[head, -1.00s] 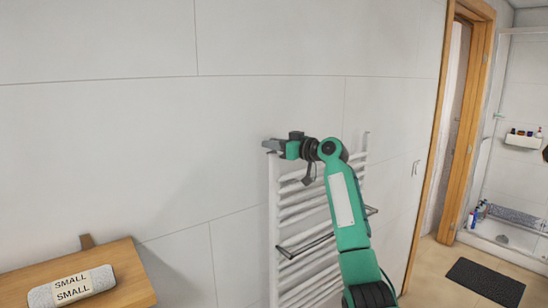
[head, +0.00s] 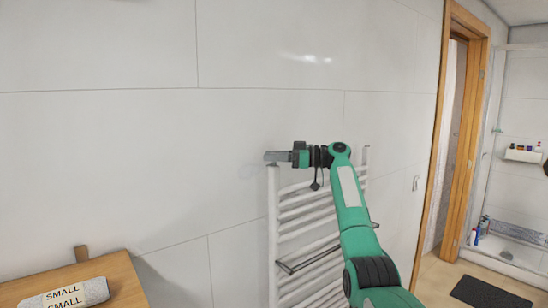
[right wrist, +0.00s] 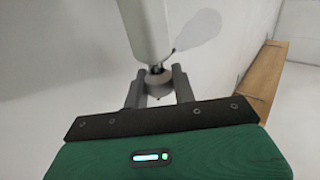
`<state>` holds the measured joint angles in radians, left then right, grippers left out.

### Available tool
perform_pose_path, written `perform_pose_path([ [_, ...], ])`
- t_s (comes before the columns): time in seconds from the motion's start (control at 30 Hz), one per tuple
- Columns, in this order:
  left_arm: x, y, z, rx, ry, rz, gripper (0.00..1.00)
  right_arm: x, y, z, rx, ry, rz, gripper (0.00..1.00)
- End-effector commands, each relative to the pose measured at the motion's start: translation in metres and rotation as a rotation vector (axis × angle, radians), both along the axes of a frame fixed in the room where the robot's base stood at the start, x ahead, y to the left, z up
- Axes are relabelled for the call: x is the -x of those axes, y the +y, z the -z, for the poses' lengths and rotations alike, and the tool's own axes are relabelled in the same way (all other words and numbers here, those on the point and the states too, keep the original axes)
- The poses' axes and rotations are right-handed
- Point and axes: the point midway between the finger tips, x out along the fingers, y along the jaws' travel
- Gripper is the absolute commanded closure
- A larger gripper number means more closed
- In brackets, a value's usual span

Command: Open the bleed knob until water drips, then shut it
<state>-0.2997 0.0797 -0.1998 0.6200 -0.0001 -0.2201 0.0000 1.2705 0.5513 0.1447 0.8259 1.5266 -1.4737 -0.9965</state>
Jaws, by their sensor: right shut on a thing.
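A white ladder-style towel radiator (head: 273,220) stands against the wall, with its left post ending at the top beside my right gripper (head: 273,157). In the right wrist view the post (right wrist: 145,28) comes down from the top of the picture to a small grey round knob (right wrist: 158,84). My right gripper (right wrist: 158,90) is shut on this knob, with one finger on each side. The head view hides the knob behind the fingers. I cannot make out any water drops. My left gripper is not in view.
A wooden shelf (head: 125,285) with a rolled towel labelled SMALL (head: 62,298) is at the lower left. A dark bar (head: 290,267) crosses the radiator. A wooden door frame (head: 460,150) and a dark mat (head: 490,292) are at the right. The wall left of the radiator is bare.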

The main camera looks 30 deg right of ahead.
Motion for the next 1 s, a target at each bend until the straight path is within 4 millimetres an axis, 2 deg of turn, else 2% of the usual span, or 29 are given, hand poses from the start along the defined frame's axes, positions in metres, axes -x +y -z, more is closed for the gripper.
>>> perform_pose_path([
  [0.37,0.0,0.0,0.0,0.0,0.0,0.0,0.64,0.0,-0.001,-0.002,-0.001,-0.003,0.0,0.96],
  [0.4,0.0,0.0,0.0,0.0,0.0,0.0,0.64,0.0,-0.001,-0.002,-0.001,-0.003,0.0,0.66],
  [0.47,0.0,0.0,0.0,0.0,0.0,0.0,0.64,0.0,-0.001,-0.002,-0.002,-0.003,0.0,0.54],
  [0.8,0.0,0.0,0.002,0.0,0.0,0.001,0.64,0.002,-0.003,0.0,0.0,-0.001,0.0,0.53],
  [1.0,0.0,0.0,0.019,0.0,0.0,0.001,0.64,0.019,-0.025,0.004,0.001,-0.003,0.002,0.53],
])
